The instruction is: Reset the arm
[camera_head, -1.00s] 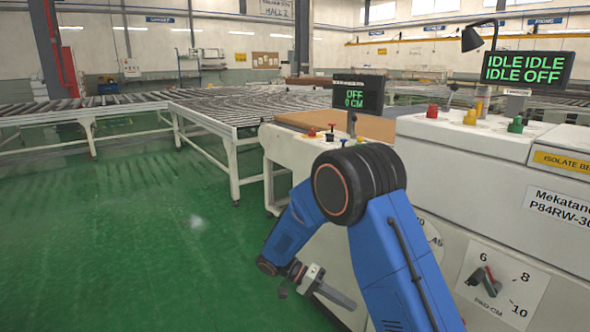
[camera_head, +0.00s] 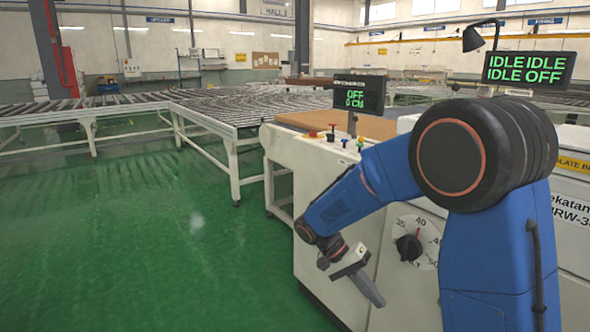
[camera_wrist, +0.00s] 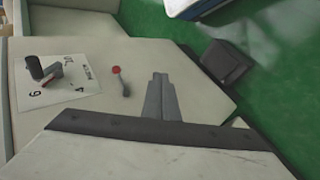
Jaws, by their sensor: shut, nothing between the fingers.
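My blue arm (camera_head: 370,188) bends out from the right side of the head view, its large dark joint in front of the machine. My gripper (camera_head: 372,290) hangs low and tilted in front of the white machine's panel. In the wrist view my gripper's fingers (camera_wrist: 160,98) are together with nothing between them. They appear apart from the machine's surface. The dial with the red mark (camera_head: 409,243) is to the right of the gripper in the head view.
The white machine (camera_head: 290,150) carries colored buttons (camera_head: 332,133) and a screen reading OFF 0 CM (camera_head: 359,95). Another screen reads IDLE (camera_head: 527,68). A roller conveyor (camera_head: 215,115) stands behind. The green floor (camera_head: 120,240) at left is clear. A plate with a dark lever (camera_wrist: 48,72) shows in the wrist view.

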